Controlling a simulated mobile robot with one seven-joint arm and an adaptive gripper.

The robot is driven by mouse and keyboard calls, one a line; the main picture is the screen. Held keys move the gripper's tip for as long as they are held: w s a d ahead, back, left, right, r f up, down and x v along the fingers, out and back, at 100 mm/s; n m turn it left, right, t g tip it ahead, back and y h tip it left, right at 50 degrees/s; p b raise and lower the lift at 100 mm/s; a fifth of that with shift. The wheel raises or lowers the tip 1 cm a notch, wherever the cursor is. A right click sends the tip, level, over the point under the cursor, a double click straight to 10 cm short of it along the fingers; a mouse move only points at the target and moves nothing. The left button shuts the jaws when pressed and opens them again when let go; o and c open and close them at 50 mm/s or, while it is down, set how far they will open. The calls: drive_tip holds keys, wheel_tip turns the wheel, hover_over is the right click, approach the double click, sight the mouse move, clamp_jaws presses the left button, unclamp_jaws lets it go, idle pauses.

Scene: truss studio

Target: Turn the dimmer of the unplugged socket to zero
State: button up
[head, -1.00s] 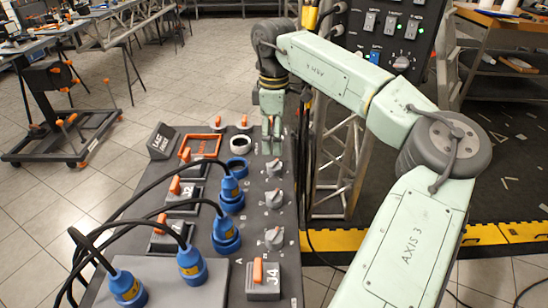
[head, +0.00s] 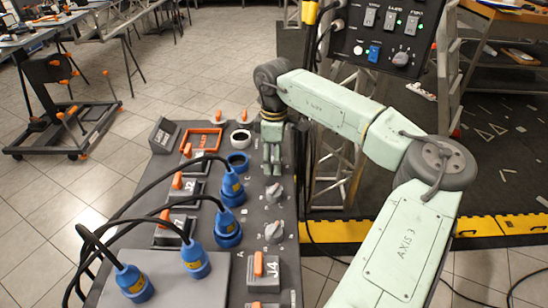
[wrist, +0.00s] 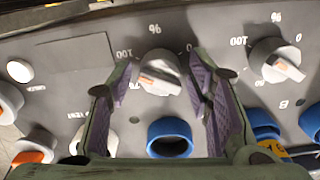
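The sloped grey panel (head: 255,215) carries a column of grey dimmer knobs. My gripper (head: 271,170) is over the far knob and hides it in the head view. In the wrist view my gripper (wrist: 162,78) is open, with one finger on each side of that grey knob (wrist: 158,66); contact cannot be told. The knob has "100" on its left and "0" on its right; its setting is unclear. Beside it is an empty blue socket (wrist: 170,138), which also shows in the head view (head: 237,161). The neighbouring knob (wrist: 275,60) is clear of the fingers.
Blue plugs (head: 231,188) with black cables stand in other sockets on the left. Two more dimmer knobs (head: 274,193) (head: 274,232) are nearer. A J4 switch block (head: 263,272) is at the front. A black control cabinet (head: 385,45) and truss stand behind right.

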drive_tip(key=c, duration=0.9)
drive_tip(key=shift+c, duration=0.2)
